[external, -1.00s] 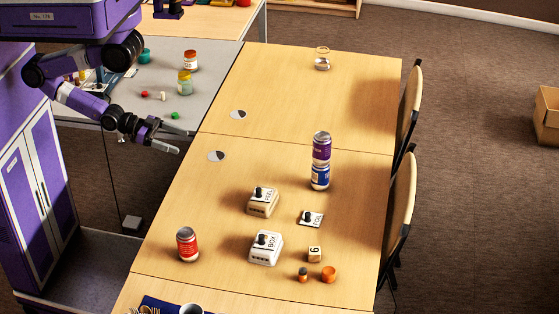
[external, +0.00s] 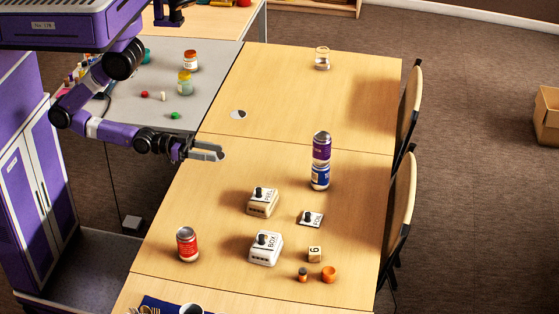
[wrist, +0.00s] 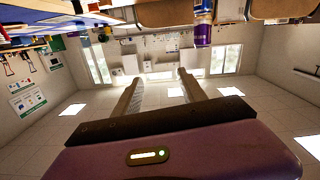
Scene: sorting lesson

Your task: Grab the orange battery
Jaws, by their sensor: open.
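A small upright cylinder with a dark body and orange parts (external: 303,274) stands near the front right of the wooden table; it may be the orange battery, but it is too small to be sure. A low orange round object (external: 328,274) sits just right of it. My gripper (external: 221,151) is open and empty above the table's left edge, well up and left of both. In the wrist view, my gripper's two fingers (wrist: 160,76) are apart with nothing between them; I cannot make out the battery there.
The table's far half is mostly clear.

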